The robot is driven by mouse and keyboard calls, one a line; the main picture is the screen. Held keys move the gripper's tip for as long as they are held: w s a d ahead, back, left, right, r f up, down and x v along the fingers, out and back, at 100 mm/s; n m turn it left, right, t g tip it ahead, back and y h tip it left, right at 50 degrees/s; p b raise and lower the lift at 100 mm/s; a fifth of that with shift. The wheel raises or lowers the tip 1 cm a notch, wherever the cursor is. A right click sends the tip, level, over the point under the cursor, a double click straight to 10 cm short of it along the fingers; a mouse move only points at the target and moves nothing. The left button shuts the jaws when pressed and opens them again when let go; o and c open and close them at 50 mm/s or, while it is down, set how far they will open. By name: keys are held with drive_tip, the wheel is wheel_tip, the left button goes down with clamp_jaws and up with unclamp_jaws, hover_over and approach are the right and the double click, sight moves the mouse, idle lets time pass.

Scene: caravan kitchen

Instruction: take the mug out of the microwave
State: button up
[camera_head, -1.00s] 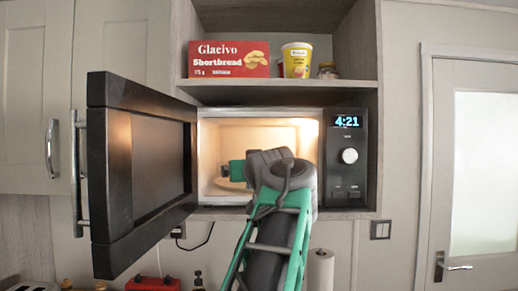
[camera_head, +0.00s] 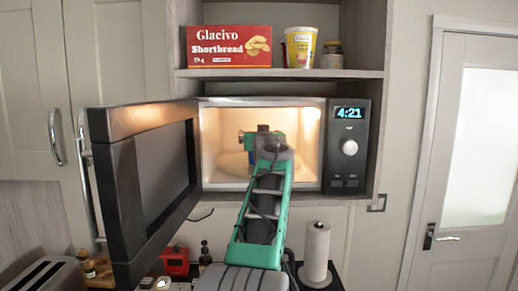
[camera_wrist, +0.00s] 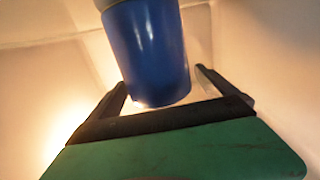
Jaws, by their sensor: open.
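The blue mug (camera_wrist: 147,50) shows large in the wrist view, inside the lit microwave (camera_head: 311,145). My gripper (camera_wrist: 162,84) is open, with one dark finger on each side of the mug's lower part in that picture. I cannot tell whether the fingers touch it. The mug's far end is cut off by the frame edge, and no handle shows. In the head view my arm reaches through the open microwave front, and my wrist and gripper (camera_head: 262,135) hide most of the mug. The microwave door (camera_head: 150,190) stands wide open to the left.
The open door is close on the left of my arm. A shelf above holds a red shortbread box (camera_head: 229,47), a yellow tub (camera_head: 300,47) and a small jar (camera_head: 331,54). Below are a paper towel roll (camera_head: 316,252), a toaster (camera_head: 48,275) and a red item (camera_head: 175,262).

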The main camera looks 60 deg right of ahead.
drive_tip(key=c, duration=2.1)
drive_tip(key=shift+r, duration=0.1)
clamp_jaws()
